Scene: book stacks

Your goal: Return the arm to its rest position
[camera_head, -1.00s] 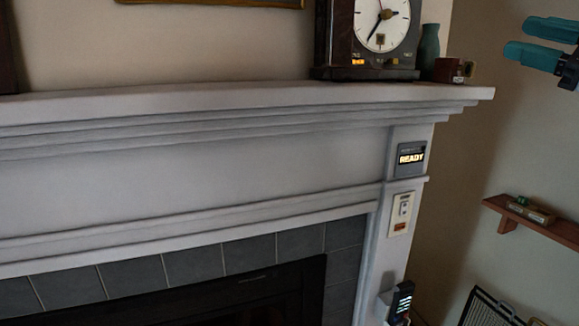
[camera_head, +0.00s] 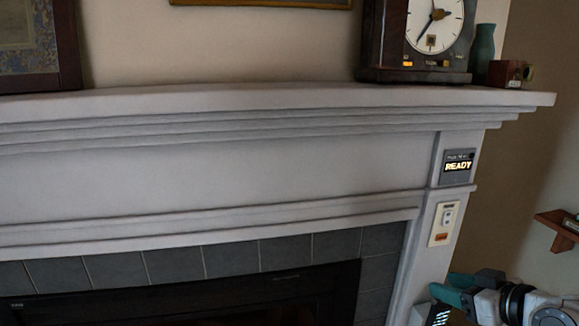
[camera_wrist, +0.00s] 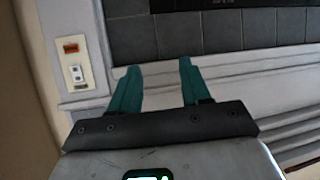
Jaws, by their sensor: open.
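My gripper (camera_wrist: 158,86) shows in the wrist view with two teal fingers spread apart and nothing between them. It points toward the fireplace surround, and the view there is tilted. In the head view, part of my arm with teal and grey links shows at the bottom right corner, low in front of the right pillar. The fingertips cannot be made out clearly in the head view.
A white mantel (camera_head: 250,97) runs across the head view, with a dark clock (camera_head: 412,40), a teal vase (camera_head: 484,45) and a small brown box (camera_head: 506,73) on it. A READY panel (camera_head: 458,167) and a switch plate (camera_head: 443,223) sit on the pillar. A wooden shelf (camera_head: 558,228) is at right.

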